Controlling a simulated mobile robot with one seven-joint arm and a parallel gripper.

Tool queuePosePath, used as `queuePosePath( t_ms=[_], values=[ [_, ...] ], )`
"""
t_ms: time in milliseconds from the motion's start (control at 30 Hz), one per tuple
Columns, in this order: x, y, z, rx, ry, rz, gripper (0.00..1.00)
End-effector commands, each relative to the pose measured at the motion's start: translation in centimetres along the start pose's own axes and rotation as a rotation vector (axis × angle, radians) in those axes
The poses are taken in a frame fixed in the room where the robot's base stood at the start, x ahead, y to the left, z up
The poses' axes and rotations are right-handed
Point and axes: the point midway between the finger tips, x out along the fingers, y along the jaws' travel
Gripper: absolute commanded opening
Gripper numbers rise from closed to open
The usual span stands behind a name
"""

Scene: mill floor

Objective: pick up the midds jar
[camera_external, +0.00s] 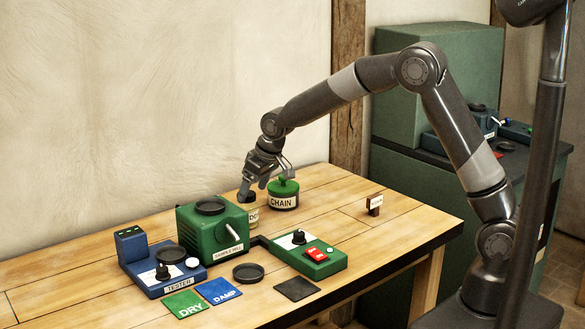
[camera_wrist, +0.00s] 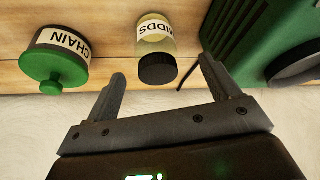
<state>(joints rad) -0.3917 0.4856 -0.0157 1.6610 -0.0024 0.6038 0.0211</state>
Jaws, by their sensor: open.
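The midds jar is a small clear jar with a black lid and pale contents, labelled MIDDS. In the wrist view the midds jar (camera_wrist: 155,50) stands between and ahead of my two fingers, with its lid toward them. In the external view the midds jar (camera_external: 253,215) is partly hidden behind my gripper and the green mill. My gripper (camera_wrist: 160,85) is open and empty, with a finger to each side of the jar's line. In the external view my gripper (camera_external: 266,186) is close above the jar. I cannot tell whether either finger touches it.
A green-lidded CHAIN tin (camera_external: 284,196) stands just right of the jar. The green sample mill (camera_external: 212,232) stands close on the other side. A blue tester (camera_external: 160,270), a green switch box (camera_external: 297,253) and DRY (camera_external: 185,303) and DAMP (camera_external: 218,290) cards lie nearer. The table's right part is mostly clear.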

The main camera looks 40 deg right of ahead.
Motion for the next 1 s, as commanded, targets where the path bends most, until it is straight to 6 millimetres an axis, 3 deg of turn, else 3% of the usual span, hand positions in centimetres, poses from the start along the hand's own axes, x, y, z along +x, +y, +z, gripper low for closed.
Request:
queuePosePath(
  t_ms=[100, 367, 700, 900, 1000],
  values=[
    [1.6, 0.0, 0.0, 0.000, -0.001, 0.000, 0.81],
    [3.1, 0.2, 0.0, 0.001, 0.001, 0.000, 0.81],
    [7.4, 0.6, 0.0, 0.001, 0.000, 0.000, 0.81],
    [7.5, 0.6, 0.0, 0.000, 0.002, 0.000, 0.81],
    [7.5, 0.6, 0.0, 0.000, 0.002, 0.000, 0.74]
  ],
)
